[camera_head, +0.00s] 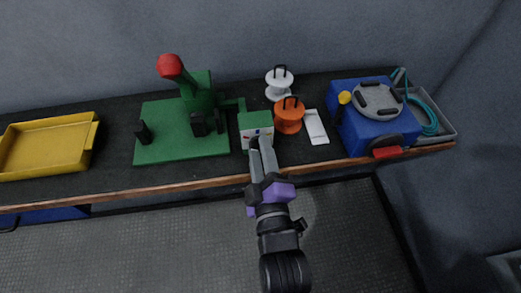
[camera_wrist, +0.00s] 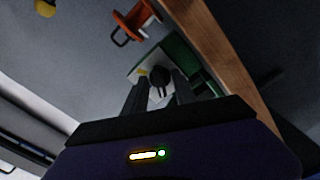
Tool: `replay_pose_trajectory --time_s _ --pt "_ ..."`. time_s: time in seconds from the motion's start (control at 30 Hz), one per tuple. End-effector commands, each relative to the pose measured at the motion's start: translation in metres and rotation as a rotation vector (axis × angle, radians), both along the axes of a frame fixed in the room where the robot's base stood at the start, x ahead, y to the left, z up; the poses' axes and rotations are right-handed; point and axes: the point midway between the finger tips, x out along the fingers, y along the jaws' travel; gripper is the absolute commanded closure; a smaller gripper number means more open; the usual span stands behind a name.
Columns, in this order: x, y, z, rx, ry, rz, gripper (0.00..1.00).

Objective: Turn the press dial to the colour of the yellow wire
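The green press (camera_head: 182,130) stands on the bench with a red-knobbed lever (camera_head: 170,67). Its dial box (camera_head: 256,121) is at its right front corner, with a pale front face carrying small coloured marks. In the wrist view, the dark dial knob (camera_wrist: 160,80) sits on that pale face, with a yellow mark to its upper left. My gripper (camera_head: 262,147) is at the front of the box. In the wrist view its fingers (camera_wrist: 159,88) are apart, one on each side of the knob, with small gaps seeming to show. The knob's pointing direction is unclear. I cannot make out a yellow wire.
An orange spool (camera_head: 288,117), a white spool (camera_head: 279,84) and a white card (camera_head: 316,127) lie right of the press. Further right are a blue machine (camera_head: 362,132) and a grey tray (camera_head: 446,125) with teal wire. A yellow tray (camera_head: 45,147) is at left. The bench's wooden edge (camera_head: 205,184) runs below.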

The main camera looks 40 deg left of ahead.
Motion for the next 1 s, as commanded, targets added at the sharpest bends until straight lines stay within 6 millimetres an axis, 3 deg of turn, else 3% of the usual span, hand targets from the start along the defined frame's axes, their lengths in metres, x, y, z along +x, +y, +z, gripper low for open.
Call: replay_pose_trajectory --time_s 0.1,0.3,0.67,1.0 --pt "-0.0001 -0.0002 0.0001 0.000 0.000 0.000 0.67" --pt "-0.0001 -0.0003 0.0000 0.000 0.000 0.000 1.00" --pt "-0.0001 -0.0006 -0.0005 0.030 0.036 -0.001 1.00" --pt "-0.0002 -0.0008 -0.0010 0.181 0.213 -0.001 1.00"
